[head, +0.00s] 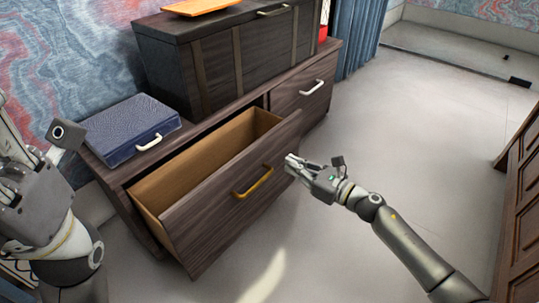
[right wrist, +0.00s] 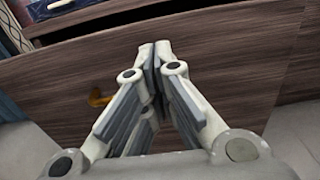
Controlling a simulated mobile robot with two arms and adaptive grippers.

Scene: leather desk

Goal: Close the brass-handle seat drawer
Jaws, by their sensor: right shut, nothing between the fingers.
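The brass-handle drawer (head: 213,213) stands pulled out of the low dark wood cabinet, and its pale wooden inside looks empty. My right gripper (head: 289,160) is shut and empty, at the drawer front to the right of the handle. In the right wrist view its fingertips (right wrist: 155,50) are close to the wood front; I cannot tell whether they touch.
A blue case (head: 128,128) lies on the cabinet top at the left. A large dark chest (head: 225,55) with an orange board (head: 200,6) stands behind. A second drawer with a white handle (head: 312,88) is shut. Open floor (head: 410,130) lies to the right.

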